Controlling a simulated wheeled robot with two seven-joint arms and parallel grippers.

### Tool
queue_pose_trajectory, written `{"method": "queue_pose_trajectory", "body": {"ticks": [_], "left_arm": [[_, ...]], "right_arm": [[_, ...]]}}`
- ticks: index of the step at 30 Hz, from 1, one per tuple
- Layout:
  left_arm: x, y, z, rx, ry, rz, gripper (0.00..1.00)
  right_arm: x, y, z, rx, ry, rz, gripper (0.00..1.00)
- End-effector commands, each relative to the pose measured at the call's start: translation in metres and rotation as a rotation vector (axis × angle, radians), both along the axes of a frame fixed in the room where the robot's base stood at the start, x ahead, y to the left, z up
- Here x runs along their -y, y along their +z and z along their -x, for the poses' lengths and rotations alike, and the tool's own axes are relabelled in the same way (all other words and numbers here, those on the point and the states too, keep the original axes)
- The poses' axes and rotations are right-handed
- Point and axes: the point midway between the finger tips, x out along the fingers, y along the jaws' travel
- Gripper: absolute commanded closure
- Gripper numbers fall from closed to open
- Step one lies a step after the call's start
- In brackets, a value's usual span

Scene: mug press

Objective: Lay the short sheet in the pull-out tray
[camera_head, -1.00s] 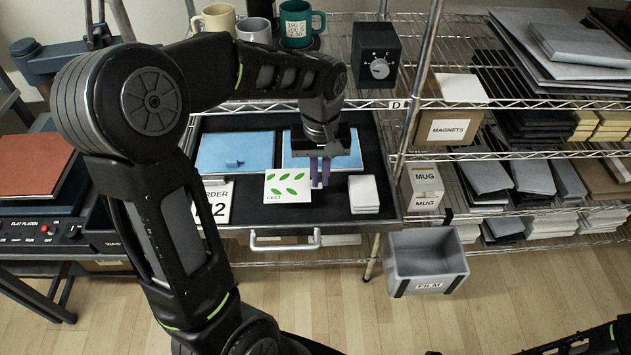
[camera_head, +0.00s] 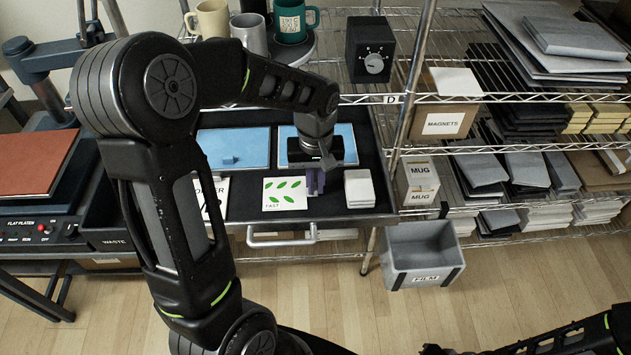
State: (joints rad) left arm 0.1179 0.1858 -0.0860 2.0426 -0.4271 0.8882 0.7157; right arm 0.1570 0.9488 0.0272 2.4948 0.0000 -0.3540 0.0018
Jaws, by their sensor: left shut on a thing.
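The short sheet (camera_head: 271,203) is white with green leaves and the word FAST. It is over the front part of the black pull-out tray (camera_head: 385,205), face up. I cannot tell whether it touches the tray floor. My left gripper (camera_head: 316,186) points down at the sheet's right edge, its purple fingers shut on that edge. The contact itself is small and partly hidden. The tip of my right arm (camera_head: 436,350) shows at the bottom edge, too cut off to read its fingers.
Two blue pads (camera_head: 232,143) (camera_head: 343,135) lie at the back of the tray. A white stack (camera_head: 359,189) sits just right of my left gripper. An ORDER card is partly hidden at left. A grey FILM bin (camera_head: 425,245) hangs right of the tray.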

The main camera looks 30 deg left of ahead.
Motion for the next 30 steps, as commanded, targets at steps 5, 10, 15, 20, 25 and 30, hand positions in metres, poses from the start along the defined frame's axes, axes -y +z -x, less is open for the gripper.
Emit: {"method": "queue_pose_trajectory", "body": {"ticks": [5,10,15,20,25,30], "left_arm": [[0.0,-0.003,0.0,0.0,0.0,0.0,0.87],[0.0,-0.003,0.0,0.0,0.0,0.0,0.73],[0.0,-0.003,0.0,0.0,0.0,0.0,0.7],[0.0,-0.001,0.0,0.0,0.0,0.0,0.7],[0.0,0.011,-0.001,0.004,0.001,-0.001,0.7],[0.0,0.04,-0.001,0.005,0.001,-0.001,0.7]], "right_arm": [[0.0,-0.002,0.0,0.0,0.0,-0.001,1.0],[0.0,-0.002,0.0,0.001,0.0,-0.001,1.0],[0.0,-0.002,0.0,0.001,0.0,-0.001,1.0],[0.0,-0.001,0.0,0.0,0.0,-0.001,1.0],[0.0,-0.001,0.0,0.0,0.0,0.0,1.0],[0.0,-0.002,0.0,0.0,0.0,-0.001,1.0]]}}
